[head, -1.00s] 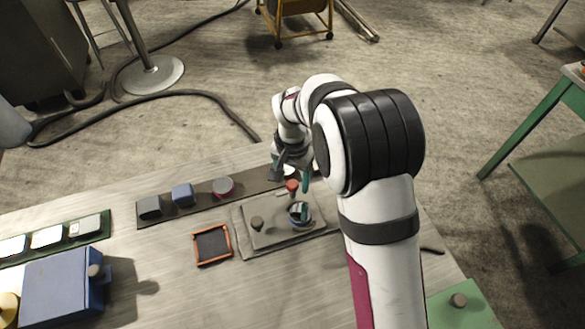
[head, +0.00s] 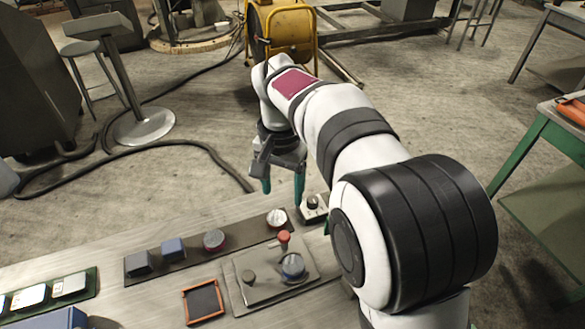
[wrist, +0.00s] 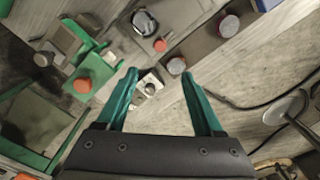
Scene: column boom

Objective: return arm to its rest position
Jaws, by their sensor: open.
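My arm reaches out over the far side of the workbench (head: 150,295) in the head view. My gripper (head: 283,190) hangs from it with its teal fingers pointing down, above the bench's far edge. The fingers are apart with nothing between them. In the wrist view my gripper (wrist: 165,75) also shows open and empty, with the bench surface below. The gripper is clear of the things on the bench.
A grey plate (head: 245,300) holds a red-topped knob (head: 284,238) and a blue round part (head: 293,266). A dark strip (head: 190,258) carries several small parts. A small box with a black knob (head: 313,205) stands near the gripper. An orange-rimmed tray (head: 203,302) lies in front.

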